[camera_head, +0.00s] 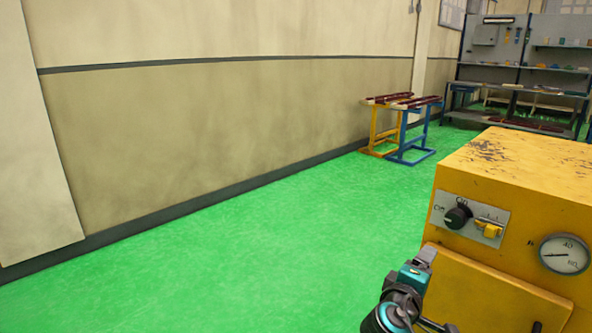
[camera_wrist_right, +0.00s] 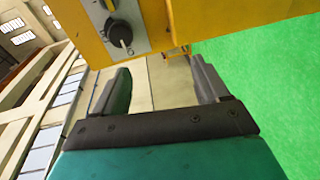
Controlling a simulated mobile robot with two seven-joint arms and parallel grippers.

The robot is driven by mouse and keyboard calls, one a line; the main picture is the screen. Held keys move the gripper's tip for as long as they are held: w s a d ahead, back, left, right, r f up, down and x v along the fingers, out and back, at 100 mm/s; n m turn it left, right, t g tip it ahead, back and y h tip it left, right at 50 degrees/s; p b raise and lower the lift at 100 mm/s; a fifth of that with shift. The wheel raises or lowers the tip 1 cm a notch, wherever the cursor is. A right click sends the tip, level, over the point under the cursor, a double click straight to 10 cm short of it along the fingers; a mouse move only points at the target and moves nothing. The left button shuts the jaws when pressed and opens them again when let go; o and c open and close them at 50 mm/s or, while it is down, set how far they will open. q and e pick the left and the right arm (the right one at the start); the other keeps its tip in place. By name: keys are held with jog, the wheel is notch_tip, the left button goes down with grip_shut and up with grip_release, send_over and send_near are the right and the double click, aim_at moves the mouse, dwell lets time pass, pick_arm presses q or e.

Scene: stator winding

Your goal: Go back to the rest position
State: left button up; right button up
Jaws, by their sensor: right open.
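My right gripper (camera_head: 426,256) shows at the bottom of the head view, in front of the yellow machine (camera_head: 525,165). Its teal body and dark joint come up from the lower edge, and the fingertips are too small there to tell apart. In the right wrist view the two dark fingers of the right gripper (camera_wrist_right: 163,82) stand apart with nothing between them. The machine's panel with a black knob (camera_wrist_right: 120,35) lies beyond the fingers at the top of that view. My left gripper is in neither view.
The yellow machine's front carries a black knob (camera_head: 457,217), a yellow switch (camera_head: 489,229) and a round gauge (camera_head: 564,254). Clear green floor (camera_head: 270,265) lies to the left, along a beige wall (camera_head: 220,140). Blue and orange trestles (camera_head: 410,145) and grey shelving (camera_head: 520,65) stand farther back.

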jog(key=s+a+f+y, duration=0.3)
jog(key=s+f+y, duration=0.25)
jog(key=f, duration=0.55)
jog(key=s+a+f+m+y, duration=0.3)
jog(key=s+a+y, duration=0.1)
jog(key=s, duration=0.5)
jog(key=s+a+f+m+g+y+p, duration=0.1)
jog(key=s+a+f+m+y, duration=0.2)
jog(key=s, duration=0.7)
jog(key=shift+a+f+y, duration=0.45)
jog(key=shift+a+f, duration=0.15)
jog(key=shift+f, duration=0.2)
